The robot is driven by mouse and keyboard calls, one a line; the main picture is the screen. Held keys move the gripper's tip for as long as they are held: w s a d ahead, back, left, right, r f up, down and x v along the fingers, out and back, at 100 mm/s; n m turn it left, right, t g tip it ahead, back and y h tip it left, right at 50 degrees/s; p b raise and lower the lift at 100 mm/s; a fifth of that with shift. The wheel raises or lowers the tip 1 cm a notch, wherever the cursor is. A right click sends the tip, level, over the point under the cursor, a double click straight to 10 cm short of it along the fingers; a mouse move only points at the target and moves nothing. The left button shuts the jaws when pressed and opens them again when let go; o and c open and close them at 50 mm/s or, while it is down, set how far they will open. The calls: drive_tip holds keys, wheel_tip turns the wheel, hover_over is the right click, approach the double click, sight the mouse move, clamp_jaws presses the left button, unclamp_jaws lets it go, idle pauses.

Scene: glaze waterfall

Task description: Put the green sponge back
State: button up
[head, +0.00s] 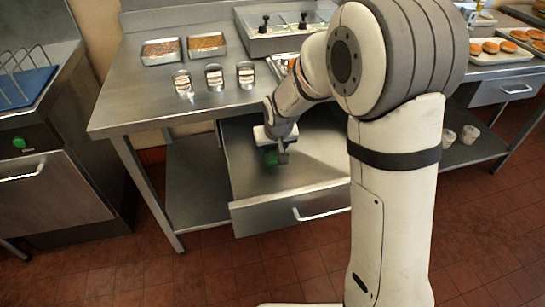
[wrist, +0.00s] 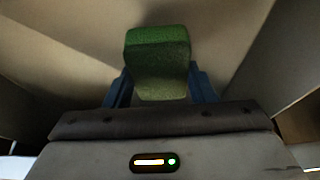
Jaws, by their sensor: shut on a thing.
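The green sponge (wrist: 158,62) is between the two blue fingertips of my gripper (wrist: 160,88) in the wrist view. In the head view the sponge (head: 270,157) is a small green patch at the end of my gripper (head: 276,150), partly hidden by it. My gripper is shut on the sponge and reaches down into the open steel drawer (head: 250,185) under the table. Whether the sponge touches the drawer floor cannot be told.
The steel table (head: 130,95) overhangs the drawer's rear. On it stand three small jars (head: 214,77) and two trays of brown topping (head: 207,42). The drawer's front panel (head: 280,210) and side walls surround my gripper. A tray of buns (head: 500,48) is at right.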

sight(273, 152)
drive_tip(key=shift+s+a+f, duration=0.1)
drive_tip(key=shift+f, duration=1.7)
drive_tip(key=shift+f+b, duration=0.1)
drive_tip(key=shift+b, duration=0.2)
drive_tip(key=o, duration=1.1)
